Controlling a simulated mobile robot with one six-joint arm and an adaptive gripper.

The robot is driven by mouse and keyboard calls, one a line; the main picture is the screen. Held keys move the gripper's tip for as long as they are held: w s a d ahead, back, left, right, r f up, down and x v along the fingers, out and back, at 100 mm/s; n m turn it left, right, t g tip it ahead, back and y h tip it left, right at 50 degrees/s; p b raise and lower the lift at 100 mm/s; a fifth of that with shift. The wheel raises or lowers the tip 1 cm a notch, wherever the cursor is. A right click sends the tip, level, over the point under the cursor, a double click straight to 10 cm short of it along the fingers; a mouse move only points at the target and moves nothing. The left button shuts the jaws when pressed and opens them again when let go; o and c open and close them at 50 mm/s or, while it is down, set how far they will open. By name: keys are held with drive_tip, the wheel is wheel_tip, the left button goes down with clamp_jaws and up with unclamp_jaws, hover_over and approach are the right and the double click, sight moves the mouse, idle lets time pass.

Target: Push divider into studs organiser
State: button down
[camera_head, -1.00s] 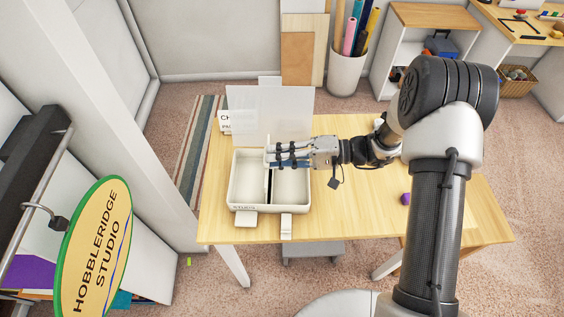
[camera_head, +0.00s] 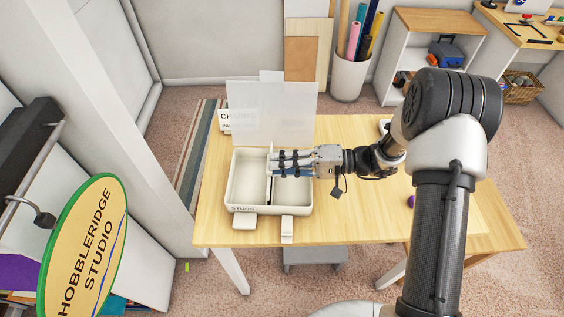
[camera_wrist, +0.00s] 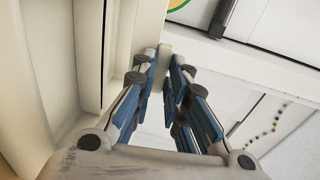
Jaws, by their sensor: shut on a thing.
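The studs organiser (camera_head: 231,182) is a cream open box on the wooden table, marked STUDS at its front. Its translucent lid (camera_head: 270,112) stands raised at the back. My gripper (camera_head: 273,164) reaches in from the right over the box's middle. It is shut on the divider, a thin pale upright piece (camera_head: 271,150) near the box's centre line. In the wrist view the pale divider (camera_wrist: 166,62) shows between the blue-padded fingers, beside a cream wall (camera_wrist: 82,60). A dark line runs forward along the box's middle. The divider's lower edge is hidden, so its depth cannot be told.
Two pale latch tabs (camera_head: 287,229) stick out at the box's front. A white card (camera_head: 223,121) stands behind its left corner. A small purple object (camera_head: 411,201) lies right of the box, partly behind my arm. The table's front right is clear.

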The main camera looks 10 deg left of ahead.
drive_tip(key=shift+f+b, duration=0.55)
drive_tip(key=shift+f, duration=0.4)
drive_tip(key=shift+b, duration=0.85)
idle(1.1)
drive_tip(key=shift+f+b, duration=0.4)
drive_tip(key=shift+b, duration=0.05)
drive_tip(key=shift+s+f+b, duration=0.15)
drive_tip(key=shift+s+b, duration=0.05)
drive_tip(key=shift+b, duration=0.5)
idle(1.9)
